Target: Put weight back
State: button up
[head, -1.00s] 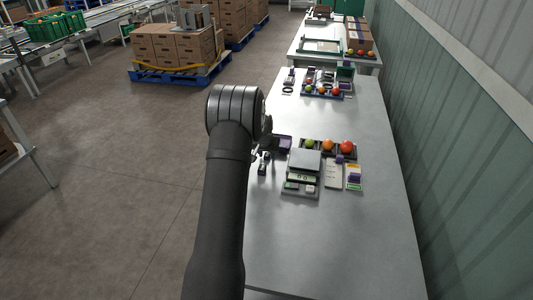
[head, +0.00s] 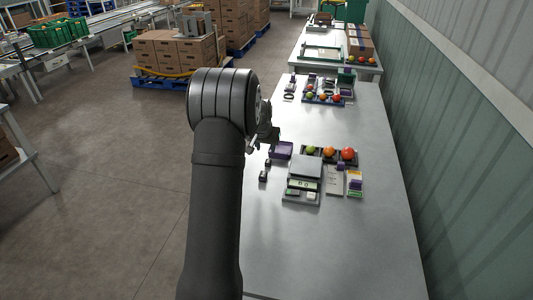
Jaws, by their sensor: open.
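Two small dark and metallic pieces, too small to identify surely as weights, sit on the bench left of the scale: a nearer piece (head: 264,176) and a farther piece (head: 268,162). The scale (head: 302,191) has a bare grey pan and a lit display. A purple open box (head: 281,151) lies behind the pieces, partly covered by my gripper. My gripper (head: 257,146) is open above the bench's left edge, apart from the pieces. Its fingers are small and partly hidden by my wrist.
A dark tray holding a green, an orange and a red tomato (head: 347,153) stands behind the scale. Cards (head: 335,180) lie right of it. Another group of tomatoes and tools (head: 322,93) is farther back. The bench (head: 345,240) is clear in front.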

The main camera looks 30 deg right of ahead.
aim_at(268, 160)
jog(key=shift+v, duration=0.95)
jog(key=x, duration=1.2)
jog(key=shift+w+r, duration=0.1)
jog(key=shift+r, duration=0.9)
